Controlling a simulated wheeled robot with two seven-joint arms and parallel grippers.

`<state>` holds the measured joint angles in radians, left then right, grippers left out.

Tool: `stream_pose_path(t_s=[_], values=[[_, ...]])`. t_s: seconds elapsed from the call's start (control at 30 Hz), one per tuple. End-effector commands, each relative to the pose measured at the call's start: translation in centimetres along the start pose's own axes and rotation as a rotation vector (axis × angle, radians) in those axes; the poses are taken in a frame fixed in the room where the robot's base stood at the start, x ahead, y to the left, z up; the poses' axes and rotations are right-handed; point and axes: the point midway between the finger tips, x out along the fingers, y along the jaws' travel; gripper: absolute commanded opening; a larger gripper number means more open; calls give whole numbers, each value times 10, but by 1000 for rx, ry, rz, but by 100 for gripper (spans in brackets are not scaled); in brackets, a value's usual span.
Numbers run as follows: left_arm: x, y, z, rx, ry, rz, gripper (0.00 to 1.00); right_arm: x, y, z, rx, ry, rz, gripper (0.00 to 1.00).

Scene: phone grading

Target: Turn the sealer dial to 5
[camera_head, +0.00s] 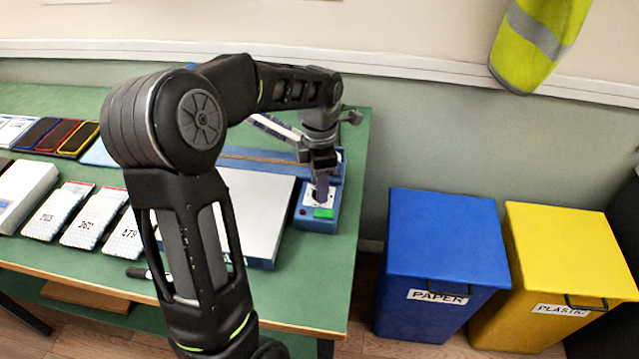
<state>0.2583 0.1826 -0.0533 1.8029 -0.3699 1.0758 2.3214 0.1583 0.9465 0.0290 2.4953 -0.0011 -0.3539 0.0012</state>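The sealer is a blue machine at the right end of the green table. Its control box (301,218) carries a white dial plate (311,199), a red light or button (303,212) and a green display or switch (323,213). My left gripper (321,188) points down over the dial plate at the end of my arm. Its fingertips are at the dial and cover it, so the dial's setting cannot be read. Whether the fingers are closed on the dial is too small to tell. My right gripper is not in view.
A flat white panel (250,205) lies left of the control box. Blue paper (445,235) and yellow plastic (565,255) bins stand right of the table. A marker (140,273) lies near the front edge.

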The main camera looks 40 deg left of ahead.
Motion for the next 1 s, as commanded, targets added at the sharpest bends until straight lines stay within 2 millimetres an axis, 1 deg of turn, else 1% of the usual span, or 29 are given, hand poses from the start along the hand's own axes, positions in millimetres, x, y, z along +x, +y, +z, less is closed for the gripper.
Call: stream_pose_path(t_s=[0.1,0.33,0.8,0.83,1.0], values=[[6,0,0,0,0,-1,40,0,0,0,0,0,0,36],[6,0,0,0,-1,0,40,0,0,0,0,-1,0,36],[5,0,0,0,-1,0,1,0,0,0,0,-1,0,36],[5,0,0,0,-1,0,0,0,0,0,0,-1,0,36],[5,0,0,0,-1,1,0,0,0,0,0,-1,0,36]])
